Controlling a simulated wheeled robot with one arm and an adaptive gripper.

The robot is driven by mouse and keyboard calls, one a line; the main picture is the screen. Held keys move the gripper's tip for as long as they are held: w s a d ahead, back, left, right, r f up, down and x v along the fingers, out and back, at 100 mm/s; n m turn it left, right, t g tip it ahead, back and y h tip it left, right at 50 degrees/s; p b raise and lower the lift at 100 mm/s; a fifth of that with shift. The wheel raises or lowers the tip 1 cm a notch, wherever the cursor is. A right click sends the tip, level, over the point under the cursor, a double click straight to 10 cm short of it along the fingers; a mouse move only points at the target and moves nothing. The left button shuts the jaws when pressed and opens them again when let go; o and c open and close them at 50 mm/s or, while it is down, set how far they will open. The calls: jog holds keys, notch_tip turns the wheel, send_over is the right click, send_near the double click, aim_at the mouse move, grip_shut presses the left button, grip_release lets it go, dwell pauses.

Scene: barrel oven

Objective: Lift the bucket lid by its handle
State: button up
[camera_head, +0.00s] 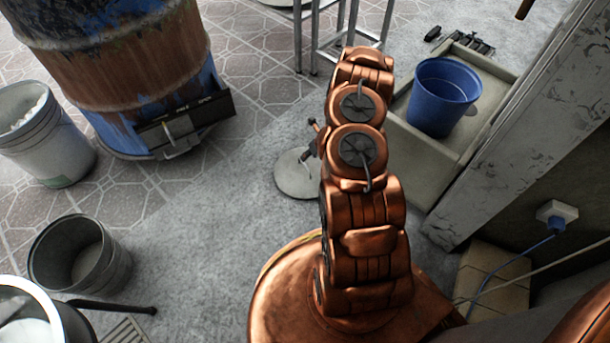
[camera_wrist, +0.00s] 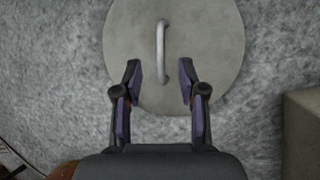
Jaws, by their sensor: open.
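The bucket lid (camera_wrist: 207,40) is a flat grey disc on the rough grey floor, with a pale raised bar handle (camera_wrist: 162,50) near its middle. In the head view the lid (camera_head: 294,180) shows left of my arm, which hides its right part. My gripper (camera_wrist: 159,80) is open and empty, seen in the wrist view with its fingertips over the near part of the lid. The handle lies ahead of the gap between the fingers, lined up with it and apart from both. In the head view the gripper (camera_head: 314,135) is mostly hidden behind my arm.
A rusty blue barrel (camera_head: 140,50) stands at upper left, with a white bucket (camera_head: 65,150) and a grey metal bucket (camera_head: 105,270) nearby. A blue bucket (camera_head: 440,100) sits in a shallow basin (camera_head: 420,145) right of my arm. Floor left of the lid is clear.

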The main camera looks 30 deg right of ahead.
aim_at(305, 164)
jog(key=x, duration=0.1)
jog(key=b+x, duration=0.1)
jog(key=x, duration=0.1)
jog(key=shift+s+d+f, duration=0.1)
jog(key=shift+s+f, duration=0.15)
jog(key=shift+f, duration=0.25)
jog(key=shift+s+b+x, duration=0.25)
jog(key=shift+b+x, duration=0.7)
jog(key=shift+x, duration=0.25)
jog(key=shift+a+x, duration=0.2)
jog(key=shift+x, duration=0.95)
jog(key=shift+r, duration=0.1)
grip_shut()
